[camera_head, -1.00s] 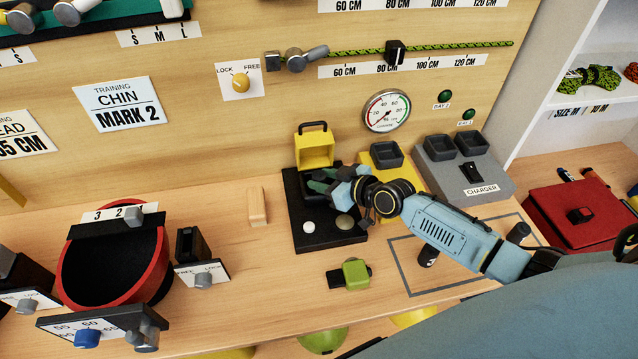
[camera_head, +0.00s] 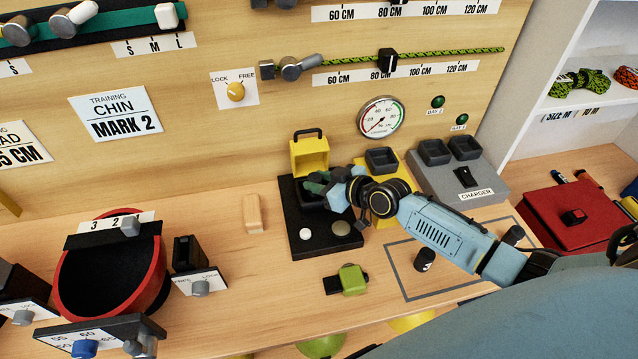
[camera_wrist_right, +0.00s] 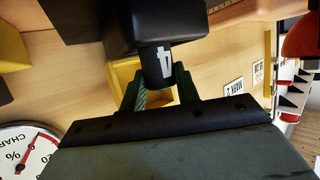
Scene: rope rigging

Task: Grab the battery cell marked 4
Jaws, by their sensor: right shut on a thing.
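The battery cell marked 4 (camera_wrist_right: 158,66) is a dark cylinder with a white 4, seen between my green fingertips in the right wrist view. My right gripper (camera_wrist_right: 158,90) is shut on it. The cell's far end meets a black block (camera_wrist_right: 125,25), and I cannot tell whether it is seated in it. In the head view my right gripper (camera_head: 318,188) is over the back part of a black board (camera_head: 312,243), in front of a yellow open box (camera_head: 310,155); the cell is hidden there. My left gripper is not in view.
A grey charger (camera_head: 450,185) and yellow dock (camera_head: 382,160) stand behind. A green-and-black item (camera_head: 349,280) lies in front. A gauge (camera_head: 381,117) hangs above.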

